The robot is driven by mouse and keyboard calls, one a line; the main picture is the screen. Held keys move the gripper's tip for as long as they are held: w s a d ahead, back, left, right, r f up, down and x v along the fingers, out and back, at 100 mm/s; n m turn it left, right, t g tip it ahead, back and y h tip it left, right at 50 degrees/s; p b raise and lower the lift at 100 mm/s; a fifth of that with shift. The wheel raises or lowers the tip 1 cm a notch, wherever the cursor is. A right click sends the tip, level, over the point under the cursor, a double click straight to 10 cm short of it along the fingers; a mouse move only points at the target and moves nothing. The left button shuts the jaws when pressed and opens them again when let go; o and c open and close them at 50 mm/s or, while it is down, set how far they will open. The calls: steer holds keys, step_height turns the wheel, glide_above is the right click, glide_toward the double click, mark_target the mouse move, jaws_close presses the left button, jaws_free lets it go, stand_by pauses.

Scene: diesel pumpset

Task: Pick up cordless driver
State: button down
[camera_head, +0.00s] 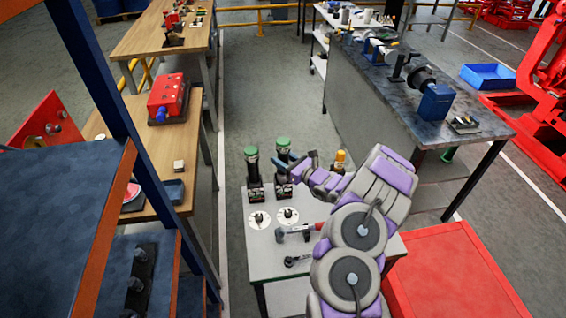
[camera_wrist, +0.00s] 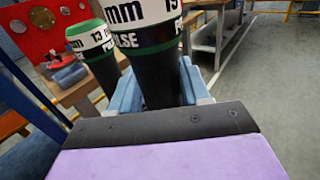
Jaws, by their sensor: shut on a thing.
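Two upright black cordless drivers with green and white tops stand side by side at the back of a small grey table (camera_head: 262,262) in the head view. My gripper (camera_head: 292,168) reaches the right driver (camera_head: 283,154) from the right. In the wrist view, my gripper's blue fingers (camera_wrist: 160,92) are shut around the dark body of this driver (camera_wrist: 155,62), below its white band with "mm" and "13" lettering. The left driver (camera_head: 252,168) stands apart from the fingers and also shows at the left of the wrist view (camera_wrist: 95,45). My arm hides part of the table.
Two white discs (camera_head: 259,219) and a red-and-grey tool (camera_head: 298,231) lie in front of the drivers.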

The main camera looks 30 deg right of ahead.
mark_target(283, 140)
step_height(283, 140, up, 16)
steer(key=p, duration=0.2)
steer(key=shift+p, duration=0.3)
steer(key=shift+f, duration=0.1)
steer(key=c, duration=1.1)
jaws_free()
jaws_close()
